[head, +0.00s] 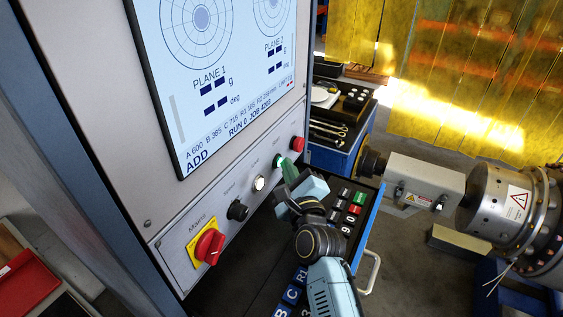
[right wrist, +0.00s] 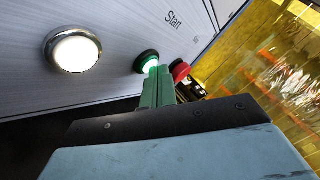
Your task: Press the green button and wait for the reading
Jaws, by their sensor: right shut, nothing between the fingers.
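The green button (head: 277,160) is on the control panel below the screen. It shows lit, in a black collar under the word Start, in the right wrist view (right wrist: 149,63). My right gripper (head: 286,165) is shut and empty. Its green fingertips (right wrist: 157,75) are at the button and cover part of it; I cannot tell whether they touch or press it. The screen (head: 225,75) shows PLANE 1 and PLANE 2 polar plots, with dark dashes beside g and deg and no numbers there. Its lower lines read ADD and RUN 0. My left gripper is out of view.
A red button (head: 297,144) is just right of the green one. A white lit button (head: 259,183), a black knob (head: 237,210) and a red mains switch (head: 208,246) are to the left. The rotor (head: 510,200) is at right.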

